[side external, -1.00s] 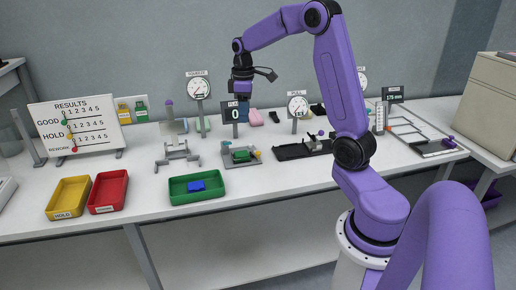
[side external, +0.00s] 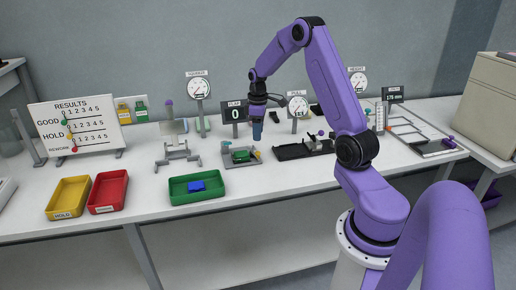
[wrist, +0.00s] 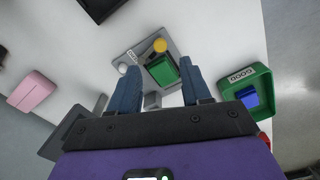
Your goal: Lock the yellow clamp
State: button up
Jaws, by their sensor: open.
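A yellow round knob (wrist: 160,45), which looks like the yellow clamp, sits at the edge of a small grey fixture (wrist: 130,54). In the side view the yellow knob (side external: 257,154) is small, at the right end of the fixture (side external: 238,162). A green block (wrist: 163,70) lies in the fixture beside the knob. My gripper (wrist: 162,86) is open and empty, its two blue fingers pointing down. In the side view my gripper (side external: 258,139) hangs just above and behind the fixture, apart from the knob. Whether the clamp is locked cannot be told.
A green tray (side external: 190,190) with a blue block is in front left. A numeric display (side external: 235,112) and a dial gauge (side external: 298,104) stand behind. A black fixture (side external: 300,149) lies to the right.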

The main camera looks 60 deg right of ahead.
aim_at(258, 152)
notch_tip(258, 152, down, 8)
jog(key=shift+r, duration=0.25)
grip_shut()
